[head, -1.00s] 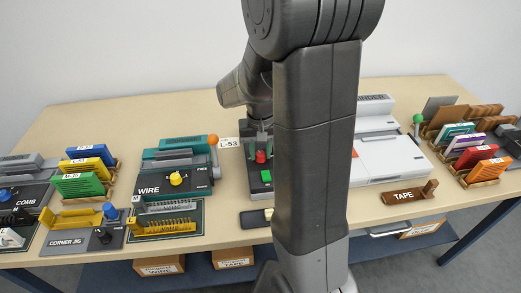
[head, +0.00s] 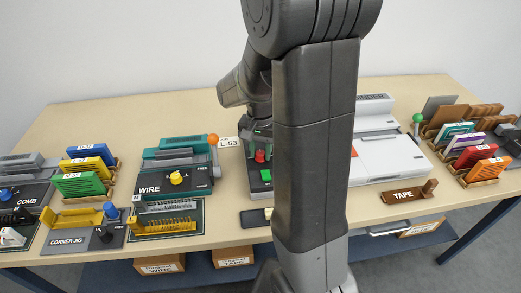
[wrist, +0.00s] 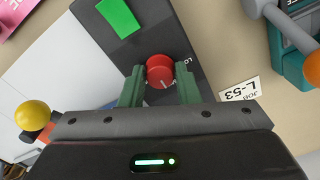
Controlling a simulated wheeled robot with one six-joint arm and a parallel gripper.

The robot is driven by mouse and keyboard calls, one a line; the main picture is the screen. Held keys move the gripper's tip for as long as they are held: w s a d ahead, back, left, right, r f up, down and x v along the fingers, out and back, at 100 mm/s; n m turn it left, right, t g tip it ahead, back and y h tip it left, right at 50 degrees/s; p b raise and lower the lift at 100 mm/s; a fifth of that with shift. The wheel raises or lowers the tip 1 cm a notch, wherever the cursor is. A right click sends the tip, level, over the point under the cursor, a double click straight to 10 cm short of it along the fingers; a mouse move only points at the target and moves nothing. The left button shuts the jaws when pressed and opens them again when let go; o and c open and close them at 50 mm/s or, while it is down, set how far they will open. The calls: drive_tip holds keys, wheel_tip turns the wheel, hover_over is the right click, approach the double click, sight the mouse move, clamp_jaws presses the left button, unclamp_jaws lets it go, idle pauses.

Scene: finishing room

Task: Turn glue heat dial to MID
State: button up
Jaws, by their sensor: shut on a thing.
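The red glue heat dial (wrist: 160,71) sits on the dark top of the glue unit (wrist: 145,43). In the wrist view my gripper (wrist: 159,86) has one green-padded finger on each side of the dial and is shut on it. A pale pointer mark shows on the dial's side nearest the gripper. Part of a white label, seemingly "LO", shows beside the right finger; the other dial labels are hidden. The head view also shows the red dial (head: 260,156) below my gripper (head: 258,145), with my arm covering the unit's right side.
A green button (head: 266,175) is on the same unit. The WIRE machine (head: 176,180) with an orange-knobbed lever (head: 213,139) stands to the left. The white binder machine (head: 388,155) is to the right.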

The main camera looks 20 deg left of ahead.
sight(261, 153)
drive_tip(key=o, duration=1)
wheel_tip(261, 153, up, 14)
drive_tip(key=shift+f, duration=0.1)
wheel_tip(261, 153, down, 14)
drive_tip(key=shift+r, duration=0.1)
idle(0.7)
